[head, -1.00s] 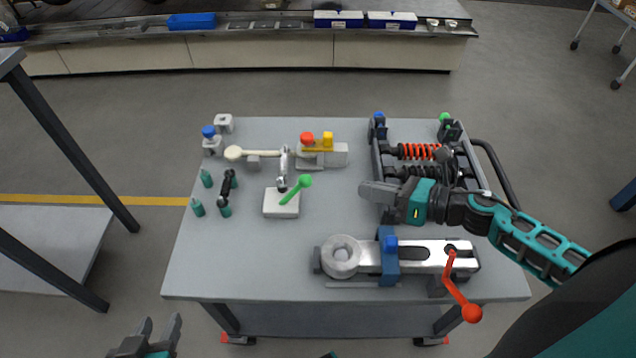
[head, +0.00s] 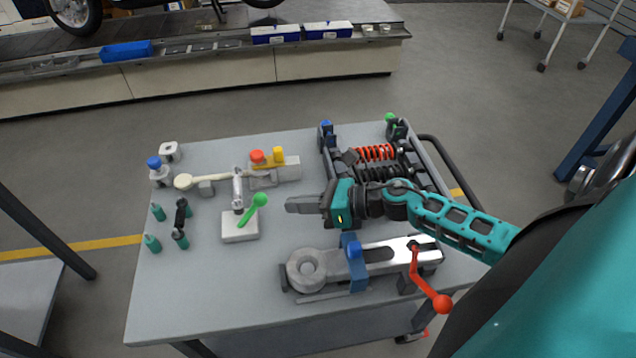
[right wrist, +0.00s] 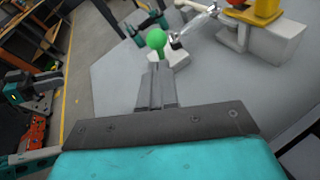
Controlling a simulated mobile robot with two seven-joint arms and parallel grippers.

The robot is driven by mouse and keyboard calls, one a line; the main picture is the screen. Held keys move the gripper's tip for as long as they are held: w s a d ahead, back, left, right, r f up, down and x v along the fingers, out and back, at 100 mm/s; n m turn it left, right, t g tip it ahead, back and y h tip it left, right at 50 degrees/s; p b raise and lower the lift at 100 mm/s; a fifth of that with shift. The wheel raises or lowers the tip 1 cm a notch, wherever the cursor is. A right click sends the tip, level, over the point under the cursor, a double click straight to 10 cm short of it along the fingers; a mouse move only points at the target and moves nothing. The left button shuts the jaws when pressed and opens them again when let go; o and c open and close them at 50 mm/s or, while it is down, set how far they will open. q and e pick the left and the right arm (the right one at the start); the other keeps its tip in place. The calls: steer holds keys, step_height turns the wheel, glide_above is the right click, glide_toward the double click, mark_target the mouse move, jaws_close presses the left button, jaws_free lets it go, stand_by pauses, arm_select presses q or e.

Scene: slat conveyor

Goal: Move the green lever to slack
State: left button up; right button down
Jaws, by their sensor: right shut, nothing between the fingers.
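The green lever (head: 253,209) with a round knob stands tilted up to the right on a white base block (head: 240,231) at the left middle of the table. My right gripper (head: 288,205) is shut and empty just right of the knob, with a small gap in the head view. In the right wrist view the green lever (right wrist: 157,39) shows its knob just beyond the shut fingertips, which hide its lower part. My left gripper is out of the head view; a dark and teal part of my left arm seems to show at the left of the right wrist view, its jaws unclear.
A silver clamp arm (head: 238,188) stands just behind the lever. A block with red and yellow knobs (head: 280,170) is behind it. A clamp fixture with a red crank (head: 428,283) lies in front, and a spring assembly (head: 375,153) is at the back right.

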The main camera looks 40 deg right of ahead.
mark_target(250, 213)
steer(key=x, duration=0.3)
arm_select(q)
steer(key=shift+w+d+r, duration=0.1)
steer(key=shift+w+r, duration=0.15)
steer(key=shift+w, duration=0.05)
arm_select(e)
steer(key=shift+w+a+f, duration=0.1)
steer(key=shift+w+a, duration=0.05)
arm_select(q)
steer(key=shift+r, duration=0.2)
